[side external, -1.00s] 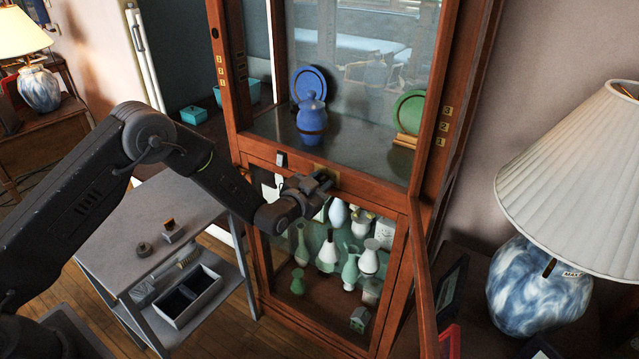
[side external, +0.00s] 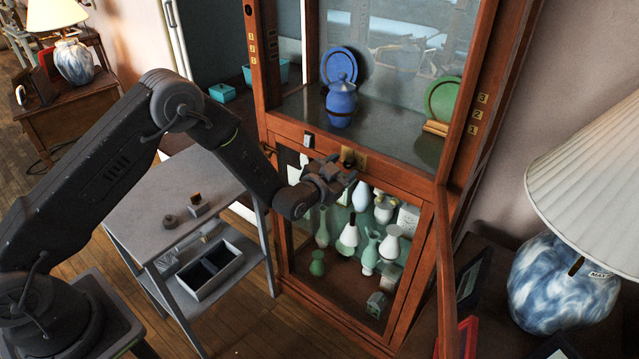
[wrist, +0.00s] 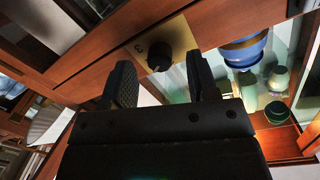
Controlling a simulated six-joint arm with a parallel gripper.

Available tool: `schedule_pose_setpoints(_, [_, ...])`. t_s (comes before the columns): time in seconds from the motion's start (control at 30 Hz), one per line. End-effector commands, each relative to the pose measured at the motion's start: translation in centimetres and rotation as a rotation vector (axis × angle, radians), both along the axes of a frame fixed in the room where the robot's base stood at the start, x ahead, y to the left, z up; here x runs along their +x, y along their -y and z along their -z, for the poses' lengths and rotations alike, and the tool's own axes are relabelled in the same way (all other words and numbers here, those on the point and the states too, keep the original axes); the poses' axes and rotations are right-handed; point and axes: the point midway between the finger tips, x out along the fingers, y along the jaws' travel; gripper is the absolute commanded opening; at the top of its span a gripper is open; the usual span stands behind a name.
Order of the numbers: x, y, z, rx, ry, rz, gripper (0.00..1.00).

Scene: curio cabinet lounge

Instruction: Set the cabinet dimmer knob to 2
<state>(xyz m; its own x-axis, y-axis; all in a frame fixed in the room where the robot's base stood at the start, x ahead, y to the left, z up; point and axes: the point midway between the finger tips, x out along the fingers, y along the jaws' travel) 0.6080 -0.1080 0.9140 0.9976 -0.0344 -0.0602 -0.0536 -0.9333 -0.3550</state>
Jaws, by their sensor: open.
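The dimmer knob (wrist: 158,61) is small, black and round, on a brass plate (wrist: 176,28) set in the cabinet's wooden rail. A mark that looks like a 3 is on the plate beside it; the knob's pointer is too dark to read. In the side view the knob (side external: 347,154) and plate (side external: 361,160) show just behind my gripper (side external: 343,174). In the wrist view my gripper (wrist: 162,76) is open and empty, one finger to each side of the knob. The knob appears beyond the fingertips; contact cannot be told.
A white switch (side external: 308,140) is on the same rail, left of the plate. Above, behind glass, stand a blue jar (side external: 341,103) and a green plate (side external: 445,99). Several vases (side external: 370,252) stand below. A grey cart (side external: 170,232) and a lamp (side external: 565,285) flank the cabinet.

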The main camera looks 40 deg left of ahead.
Motion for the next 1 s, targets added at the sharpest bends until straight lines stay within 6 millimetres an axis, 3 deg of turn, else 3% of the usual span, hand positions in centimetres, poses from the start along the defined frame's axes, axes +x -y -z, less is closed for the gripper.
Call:
schedule_pose_setpoints(0.5, [-9.8,-0.3,-0.6,0.001,0.0,0.001,0.54])
schedule_pose_setpoints(0.7, [-11.5,-0.4,-0.8,0.0,0.001,0.0,0.54])
schedule_pose_setpoints(1.0, [-11.8,-0.4,-0.8,0.0,0.001,0.0,0.54])
